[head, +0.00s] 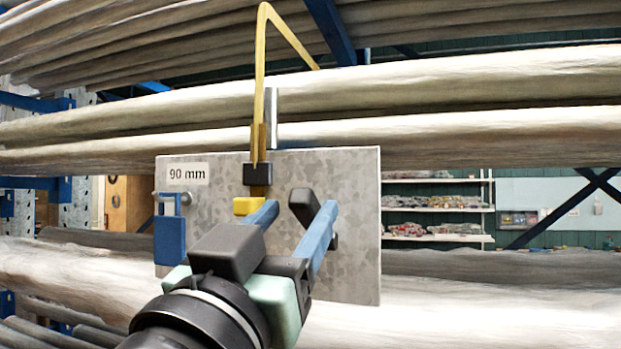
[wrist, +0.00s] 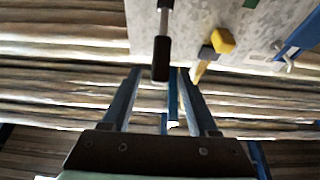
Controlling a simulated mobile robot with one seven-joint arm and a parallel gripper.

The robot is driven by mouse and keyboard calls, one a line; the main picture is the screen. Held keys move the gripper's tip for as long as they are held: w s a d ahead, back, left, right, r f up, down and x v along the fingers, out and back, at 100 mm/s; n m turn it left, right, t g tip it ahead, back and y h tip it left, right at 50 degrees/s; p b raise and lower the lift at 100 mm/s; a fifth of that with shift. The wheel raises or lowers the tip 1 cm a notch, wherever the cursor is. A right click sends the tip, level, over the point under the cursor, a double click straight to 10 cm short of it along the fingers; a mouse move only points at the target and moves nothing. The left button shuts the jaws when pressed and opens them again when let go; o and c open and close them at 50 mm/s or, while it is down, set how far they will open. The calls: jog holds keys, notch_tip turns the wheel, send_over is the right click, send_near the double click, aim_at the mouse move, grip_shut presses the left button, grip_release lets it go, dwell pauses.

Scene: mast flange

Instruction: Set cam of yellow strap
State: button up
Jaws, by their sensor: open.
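The yellow strap (head: 260,90) rises from the grey metal plate and bends over to the right at its top. A black buckle (head: 258,174) sits on it, with a yellow block (head: 247,206) below that may be the cam. The yellow block also shows in the wrist view (wrist: 222,41), right of my fingers. My gripper (head: 300,210) is open and empty in front of the plate. A black-ended handle (head: 303,205) shows between its fingers. In the wrist view this handle (wrist: 160,60) reaches down between the fingertips (wrist: 159,74); I cannot tell whether they touch.
The metal plate (head: 355,200) carries a "90 mm" label (head: 187,174). A blue latch-like piece (head: 169,235) hangs at its left. Long wrapped bundles (head: 480,85) lie above and behind the plate. Shelves (head: 435,205) stand farther back at the right.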

jog(key=p+x, duration=0.1)
jog(key=x, duration=0.4)
grip_shut()
dwell(1.4)
